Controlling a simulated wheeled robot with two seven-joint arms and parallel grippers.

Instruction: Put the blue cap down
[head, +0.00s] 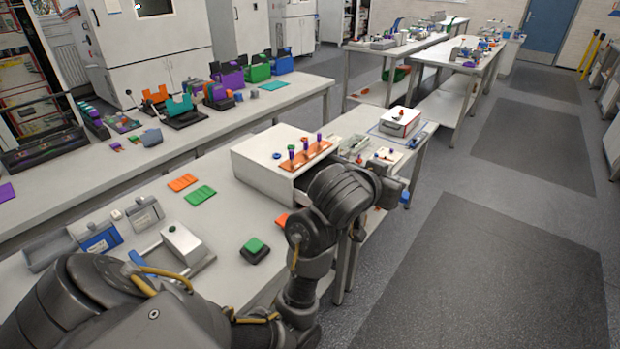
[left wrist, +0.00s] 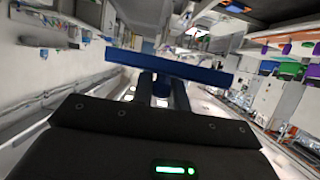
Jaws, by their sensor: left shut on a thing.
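In the left wrist view a flat blue piece, the blue cap (left wrist: 190,70), lies crosswise at the fingertips of my left gripper (left wrist: 163,82). The two dark fingers are shut on it, and it looks like a thin bar seen nearly edge-on. In the head view my left arm reaches over the near bench to the right side of a white box; its wrist hides most of the gripper there. A small blue patch (head: 405,197) shows beyond the wrist; I cannot tell if it is the cap. My right gripper is not in view.
The white box (head: 262,178) carries an orange rack (head: 318,152) with several coloured posts. Orange and green plates (head: 200,195), a dark block with a green top (head: 255,248) and grey trays lie on the near bench. Its middle has free room. The aisle floor (head: 490,280) is clear.

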